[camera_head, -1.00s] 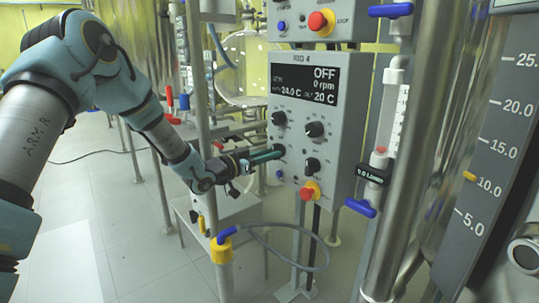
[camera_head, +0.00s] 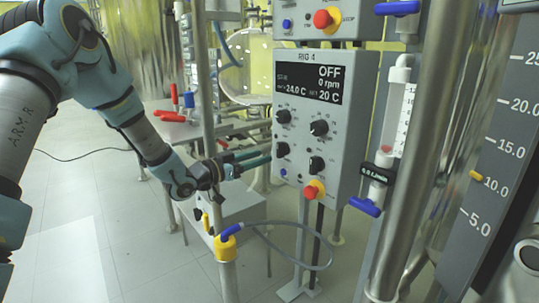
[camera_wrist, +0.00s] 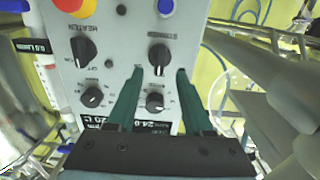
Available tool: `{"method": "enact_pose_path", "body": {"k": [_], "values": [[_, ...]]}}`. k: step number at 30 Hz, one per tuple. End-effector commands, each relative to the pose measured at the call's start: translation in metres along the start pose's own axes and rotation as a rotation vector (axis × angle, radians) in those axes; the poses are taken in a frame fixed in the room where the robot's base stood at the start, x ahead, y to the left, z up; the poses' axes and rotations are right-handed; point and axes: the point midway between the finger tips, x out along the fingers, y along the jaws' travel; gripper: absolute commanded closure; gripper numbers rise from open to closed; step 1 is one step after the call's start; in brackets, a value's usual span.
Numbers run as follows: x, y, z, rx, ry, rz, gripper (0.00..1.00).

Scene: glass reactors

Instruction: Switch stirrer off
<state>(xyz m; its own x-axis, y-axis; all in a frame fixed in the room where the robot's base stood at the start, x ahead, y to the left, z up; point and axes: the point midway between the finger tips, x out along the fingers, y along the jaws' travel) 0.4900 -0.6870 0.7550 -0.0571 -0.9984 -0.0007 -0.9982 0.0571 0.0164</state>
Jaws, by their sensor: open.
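The stirrer knob (camera_wrist: 158,55) is black with a white mark on the grey RIG 4 control box (camera_head: 345,150). In the head view it is the lower-left knob (camera_head: 283,149). The box's display (camera_head: 308,83) reads OFF, 0 rpm, 24.0 C and 20 C. My gripper (camera_head: 269,156) has two green fingers. It is open and empty, just left of the box face, with its tips a little short of the knob. In the wrist view the knob shows between the spread fingertips (camera_wrist: 160,72).
A heating knob (camera_wrist: 83,52) sits beside the stirrer knob, and a red-yellow stop button (camera_head: 314,190) is below. A blue button (camera_head: 283,172) is close by. A steel column (camera_head: 420,150) is right of the box.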

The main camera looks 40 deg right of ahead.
Motion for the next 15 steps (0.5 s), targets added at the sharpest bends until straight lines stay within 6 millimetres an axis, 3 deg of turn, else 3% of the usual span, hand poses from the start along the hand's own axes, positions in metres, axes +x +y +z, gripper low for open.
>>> {"method": "enact_pose_path", "body": {"k": [6, 15], "values": [[-0.036, -0.001, 0.000, 0.001, 0.000, -0.002, 0.49], [-0.048, 0.000, 0.000, 0.001, 0.000, 0.000, 0.49]]}}
